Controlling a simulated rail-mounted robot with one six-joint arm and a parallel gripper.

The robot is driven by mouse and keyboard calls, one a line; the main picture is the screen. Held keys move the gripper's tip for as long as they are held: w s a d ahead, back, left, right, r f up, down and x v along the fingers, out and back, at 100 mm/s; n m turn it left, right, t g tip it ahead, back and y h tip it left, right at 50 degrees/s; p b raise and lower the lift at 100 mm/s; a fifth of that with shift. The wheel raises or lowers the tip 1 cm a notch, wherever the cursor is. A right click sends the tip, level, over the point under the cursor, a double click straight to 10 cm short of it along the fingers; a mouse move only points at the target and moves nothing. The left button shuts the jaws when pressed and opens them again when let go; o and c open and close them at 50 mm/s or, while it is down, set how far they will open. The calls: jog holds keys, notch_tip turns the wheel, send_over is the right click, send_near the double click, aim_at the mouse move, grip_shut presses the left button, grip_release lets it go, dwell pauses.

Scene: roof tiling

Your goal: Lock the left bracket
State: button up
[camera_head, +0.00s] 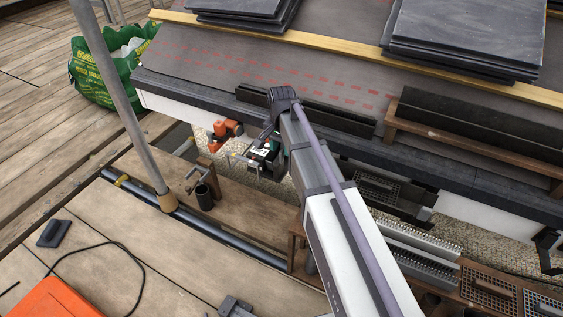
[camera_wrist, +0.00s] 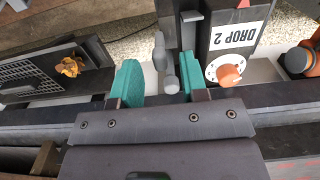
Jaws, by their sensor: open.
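My gripper (camera_wrist: 157,78) is open, its two teal fingers spread, and reaches down over the eave. In the wrist view, grey rounded pegs (camera_wrist: 170,74) stand between the fingertips, nearer the right finger. They join a dark upright bar, apparently part of the left bracket (camera_wrist: 180,22). Beside it is a dark box labelled "DROP 2" (camera_wrist: 234,40), with a white dial and an orange knob (camera_wrist: 229,75). In the head view my gripper (camera_head: 272,148) is at the eave, and my arm hides part of the bracket. Contact with the pegs cannot be told.
An orange clamp-like part (camera_head: 225,130) sits left of my gripper on the eave. A grey pole (camera_head: 120,90) stands left. Slate stacks (camera_head: 465,35) lie on the roof.

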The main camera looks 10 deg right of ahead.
jog(key=shift+f, duration=0.75)
jog(key=shift+r, duration=0.1)
grip_shut()
